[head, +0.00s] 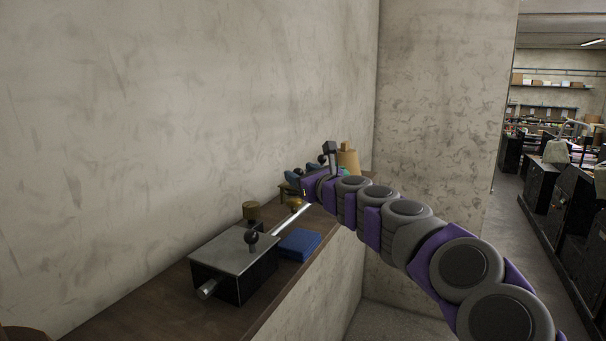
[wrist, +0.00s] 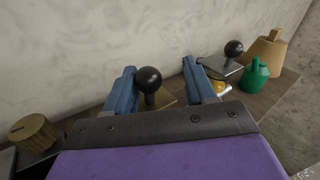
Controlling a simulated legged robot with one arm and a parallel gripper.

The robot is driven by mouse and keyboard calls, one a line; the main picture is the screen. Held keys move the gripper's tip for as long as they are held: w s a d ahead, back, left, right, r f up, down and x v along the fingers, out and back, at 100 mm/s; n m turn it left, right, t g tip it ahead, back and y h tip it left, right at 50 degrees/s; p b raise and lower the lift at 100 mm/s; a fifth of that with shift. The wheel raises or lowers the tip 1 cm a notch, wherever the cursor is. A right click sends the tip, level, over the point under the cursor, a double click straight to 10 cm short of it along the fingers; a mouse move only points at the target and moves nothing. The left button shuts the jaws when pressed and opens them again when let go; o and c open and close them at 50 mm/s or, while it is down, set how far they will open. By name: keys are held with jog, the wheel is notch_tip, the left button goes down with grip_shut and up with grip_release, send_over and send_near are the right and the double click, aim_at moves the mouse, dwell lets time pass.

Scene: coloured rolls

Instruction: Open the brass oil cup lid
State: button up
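A flat brass-coloured plate (wrist: 167,97) with a black ball knob (wrist: 149,79) shows in the wrist view; it looks like the oil cup lid. My gripper (wrist: 158,66) is open, with its two blue fingers apart. I cannot tell how high the fingers are above the plate. The gripper's dark base hides the near part of the plate. In the head view my gripper (head: 302,174) is over the far part of the shelf, and my arm hides part of what is there.
A grey metal box (head: 232,264) with a ball knob and rod stands nearer on the shelf, beside a blue block (head: 299,243). A knurled brass cylinder (wrist: 33,133) is at left. A green bottle (wrist: 256,80) and tan cone-shaped container (wrist: 265,50) stand at right. The wall is close behind.

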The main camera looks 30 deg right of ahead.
jog(key=shift+w+a, duration=0.25)
jog(key=shift+a, duration=0.7)
jog(key=shift+c, duration=0.6)
jog(key=shift+s, duration=0.1)
jog(key=shift+c, duration=0.6)
jog(key=shift+d, duration=0.55)
jog(key=c, duration=0.5)
jog(key=shift+a, duration=0.2)
grip_shut()
jog(key=shift+r+p, duration=0.15)
jog(key=shift+p, duration=0.25)
